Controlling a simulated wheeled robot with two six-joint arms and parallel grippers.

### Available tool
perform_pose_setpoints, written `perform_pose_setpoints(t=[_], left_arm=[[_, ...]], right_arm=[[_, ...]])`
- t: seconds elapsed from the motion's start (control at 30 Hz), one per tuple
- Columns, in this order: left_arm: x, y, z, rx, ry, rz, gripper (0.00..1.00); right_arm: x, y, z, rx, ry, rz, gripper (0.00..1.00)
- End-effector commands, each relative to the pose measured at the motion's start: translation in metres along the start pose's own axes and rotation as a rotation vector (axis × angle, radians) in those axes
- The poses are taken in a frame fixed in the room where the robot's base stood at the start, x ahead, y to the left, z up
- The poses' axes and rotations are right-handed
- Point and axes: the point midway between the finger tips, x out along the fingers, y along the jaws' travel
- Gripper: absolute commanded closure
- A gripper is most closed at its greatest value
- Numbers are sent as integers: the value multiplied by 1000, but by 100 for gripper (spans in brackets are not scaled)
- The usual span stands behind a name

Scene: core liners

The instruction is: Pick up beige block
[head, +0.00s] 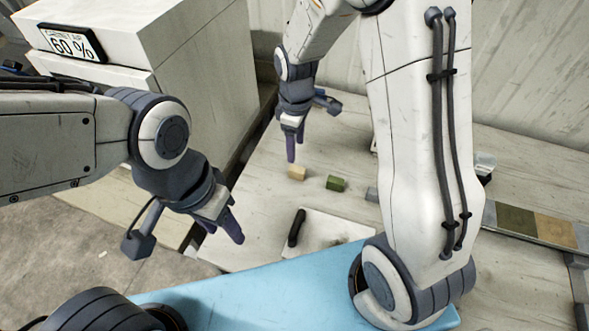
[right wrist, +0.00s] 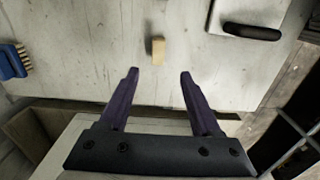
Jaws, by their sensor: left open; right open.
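The beige block (head: 297,172) lies on the pale worktop, left of a green block (head: 336,183). My right gripper (head: 291,155) points down above the worktop, close to the beige block and slightly left of it in the head view. In the right wrist view the right gripper (right wrist: 160,73) is open and empty. The beige block (right wrist: 158,49) shows just beyond its fingertips, in line with the gap between them. My left gripper (head: 236,230) is open and empty at the left, near the worktop's edge, away from the block.
A grey block (head: 372,194) lies right of the green one, partly behind my right arm. A black-handled tool (head: 297,228) lies on a white board (head: 320,252). A blue brush (right wrist: 12,61) shows in the right wrist view. A white cabinet (head: 190,50) stands at the left.

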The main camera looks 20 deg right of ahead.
Motion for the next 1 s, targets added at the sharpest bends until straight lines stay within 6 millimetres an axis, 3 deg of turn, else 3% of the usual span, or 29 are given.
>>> perform_pose_setpoints(t=[0.3, 0.53, 0.8, 1.0], left_arm=[[-6, 0, 0, 0, 0, 0, 50], [-11, 1, -1, 0, 0, 0, 50], [-22, 2, -1, -1, 0, 0, 50], [-22, 2, -1, -1, 0, 0, 50]], right_arm=[[47, 3, 0, -12, -4, -3, 35], [64, 2, 0, -13, -5, -4, 35], [100, 3, 1, -13, -4, -3, 35], [107, 4, 0, -12, -1, 0, 35]])
